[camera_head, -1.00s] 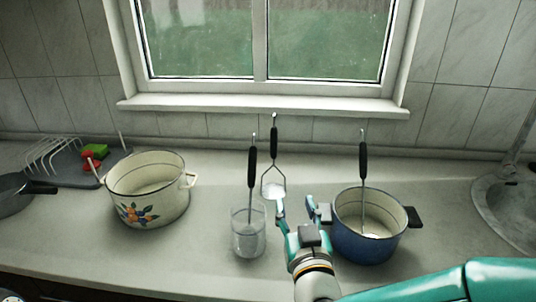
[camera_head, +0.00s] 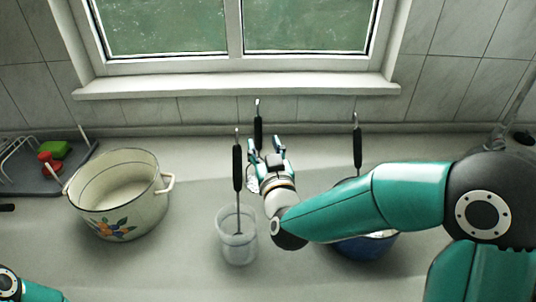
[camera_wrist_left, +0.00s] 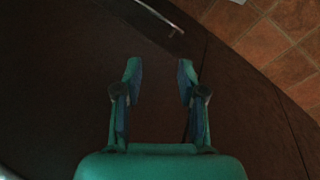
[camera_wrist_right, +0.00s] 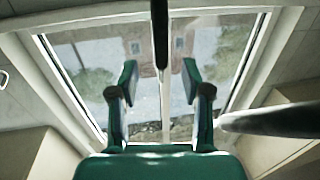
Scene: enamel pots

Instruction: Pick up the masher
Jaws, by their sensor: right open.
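The masher (camera_head: 258,131) stands upright near the back of the counter, with a black handle and a metal tip. Its wire lower part is mostly hidden behind my right gripper. My right gripper (camera_head: 266,146) is open, pointing toward the window, close to the masher just below its handle. In the right wrist view a black handle (camera_wrist_right: 160,32) and its thin shaft stand ahead, in line with the gap between the open fingers (camera_wrist_right: 158,72); I cannot tell whether the shaft is between them. My left gripper (camera_wrist_left: 159,72) is open and empty over a dark surface.
A clear glass (camera_head: 238,246) holding a black-handled utensil (camera_head: 238,168) stands just left of my right gripper. A blue pot (camera_head: 370,248) with another utensil (camera_head: 357,147) is partly behind my right arm. A flowered cream pot (camera_head: 120,205) and dish rack (camera_head: 30,175) are left.

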